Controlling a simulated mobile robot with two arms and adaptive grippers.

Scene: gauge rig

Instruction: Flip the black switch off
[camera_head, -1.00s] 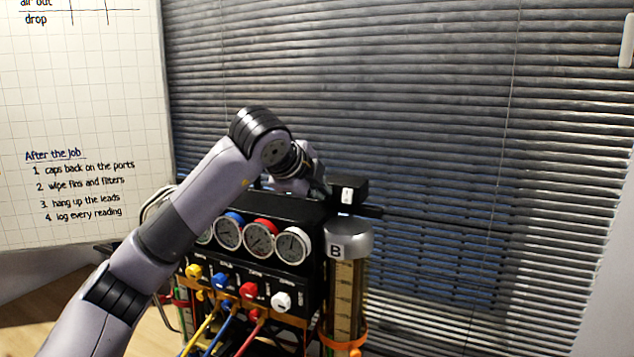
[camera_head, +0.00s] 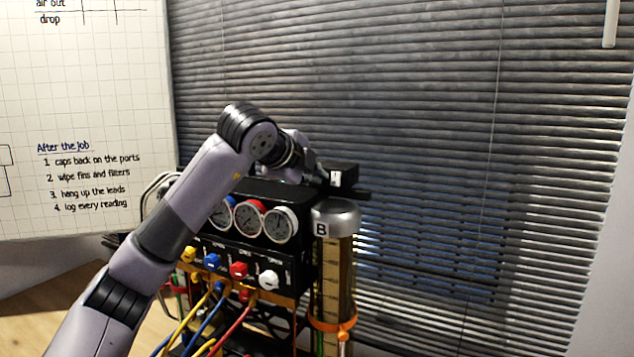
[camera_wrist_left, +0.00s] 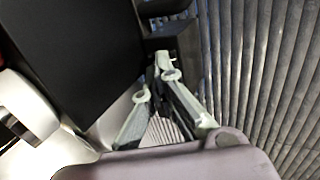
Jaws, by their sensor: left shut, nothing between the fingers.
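A small black box with a white label (camera_head: 343,176) sits at the right end of the gauge rig, above the cylinder marked B. It looks like the switch housing, but I cannot make out the switch lever itself. My left gripper (camera_head: 318,180) is at the left side of this box, close to it; I cannot tell whether they touch. In the left wrist view the gripper's fingertips (camera_wrist_left: 165,70) are shut with nothing between them. They point at the dark box parts (camera_wrist_left: 168,38) at the top of the picture. My right gripper is not in view.
The black gauge rig (camera_head: 240,253) carries several dials, coloured knobs and hoses below my left arm. The metal-capped cylinder B (camera_head: 338,218) stands at its right. Window blinds (camera_head: 450,150) are behind. A whiteboard (camera_head: 90,110) is at the left.

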